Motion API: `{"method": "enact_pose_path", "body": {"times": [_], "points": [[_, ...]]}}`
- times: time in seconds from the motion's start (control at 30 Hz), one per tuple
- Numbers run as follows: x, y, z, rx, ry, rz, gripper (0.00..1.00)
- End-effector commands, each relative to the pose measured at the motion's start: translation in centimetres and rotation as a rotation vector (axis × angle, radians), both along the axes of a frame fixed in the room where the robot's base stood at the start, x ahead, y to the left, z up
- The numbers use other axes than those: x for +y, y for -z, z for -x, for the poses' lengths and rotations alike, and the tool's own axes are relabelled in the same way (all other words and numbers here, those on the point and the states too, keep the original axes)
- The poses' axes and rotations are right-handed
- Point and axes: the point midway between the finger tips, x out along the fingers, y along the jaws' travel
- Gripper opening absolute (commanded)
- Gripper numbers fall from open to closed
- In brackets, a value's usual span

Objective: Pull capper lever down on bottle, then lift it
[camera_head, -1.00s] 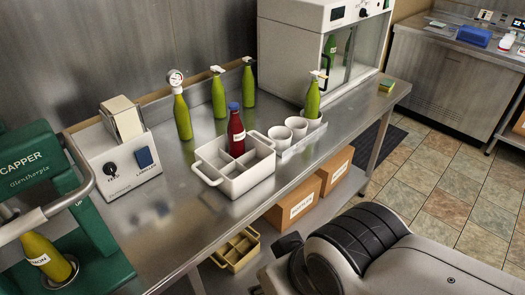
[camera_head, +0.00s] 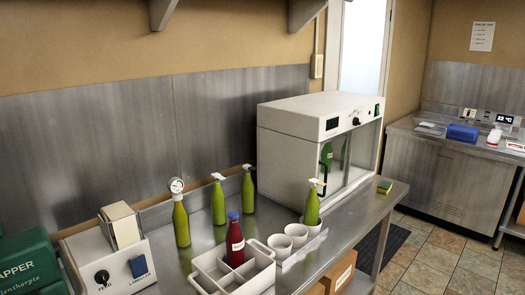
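The green capper (camera_head: 32,265) shows only its top at the lower left corner, with part of its label in sight. Its lever and the bottle in it are outside the picture now. My gripper is not in view.
A labeller (camera_head: 108,262) stands beside the capper. Several green bottles (camera_head: 181,222) stand along the back of the steel table (camera_head: 345,240). A white divided carrier (camera_head: 232,275) holds a red bottle (camera_head: 235,240). White cups (camera_head: 296,233) and a white cabinet (camera_head: 318,145) are to the right.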

Motion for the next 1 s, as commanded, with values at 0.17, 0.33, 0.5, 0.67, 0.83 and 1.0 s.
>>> {"method": "enact_pose_path", "body": {"times": [0.17,0.33,0.5,0.67,0.83,1.0], "points": [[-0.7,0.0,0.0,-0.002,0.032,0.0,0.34],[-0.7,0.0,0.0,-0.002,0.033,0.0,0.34],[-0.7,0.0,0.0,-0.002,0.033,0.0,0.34],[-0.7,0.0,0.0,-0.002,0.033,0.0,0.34],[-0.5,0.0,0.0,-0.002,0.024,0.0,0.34],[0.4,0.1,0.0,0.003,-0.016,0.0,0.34]]}}
